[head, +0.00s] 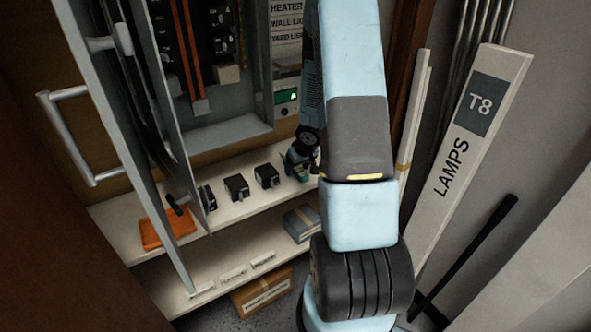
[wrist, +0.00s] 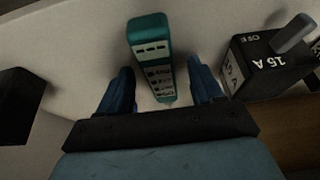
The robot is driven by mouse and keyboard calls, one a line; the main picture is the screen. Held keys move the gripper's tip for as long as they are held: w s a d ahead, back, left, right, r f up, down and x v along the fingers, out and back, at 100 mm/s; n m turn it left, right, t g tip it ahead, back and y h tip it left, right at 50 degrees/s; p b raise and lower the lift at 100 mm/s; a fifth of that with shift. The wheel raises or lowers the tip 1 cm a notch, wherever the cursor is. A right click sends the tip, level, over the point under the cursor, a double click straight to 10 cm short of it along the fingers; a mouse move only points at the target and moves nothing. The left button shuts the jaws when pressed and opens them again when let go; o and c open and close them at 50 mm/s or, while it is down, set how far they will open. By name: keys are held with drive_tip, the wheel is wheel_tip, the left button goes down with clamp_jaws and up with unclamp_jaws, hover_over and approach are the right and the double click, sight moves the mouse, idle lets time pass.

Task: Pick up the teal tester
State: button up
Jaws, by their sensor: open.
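The teal tester (wrist: 152,60) lies on the pale shelf in the wrist view, its dark marked face toward the camera. My gripper (wrist: 160,80) is open, with one blue finger on each side of the tester's lower end; a gap shows on both sides. I cannot tell how far above the shelf the fingers are. In the head view my gripper (head: 300,165) is over the right part of the upper shelf, and a small teal patch, likely the tester (head: 299,176), shows there, mostly hidden by the gripper.
A black 15 A breaker (wrist: 268,64) stands close right of the right finger. Several black breakers (head: 237,187) and an orange tray (head: 165,229) are on the upper shelf (head: 225,220). An open cabinet door (head: 120,110) stands left. A LAMPS T8 box (head: 470,140) leans right.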

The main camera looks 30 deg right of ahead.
drive_tip(key=shift+f, duration=0.2)
drive_tip(key=shift+c, duration=0.3)
drive_tip(key=c, duration=1)
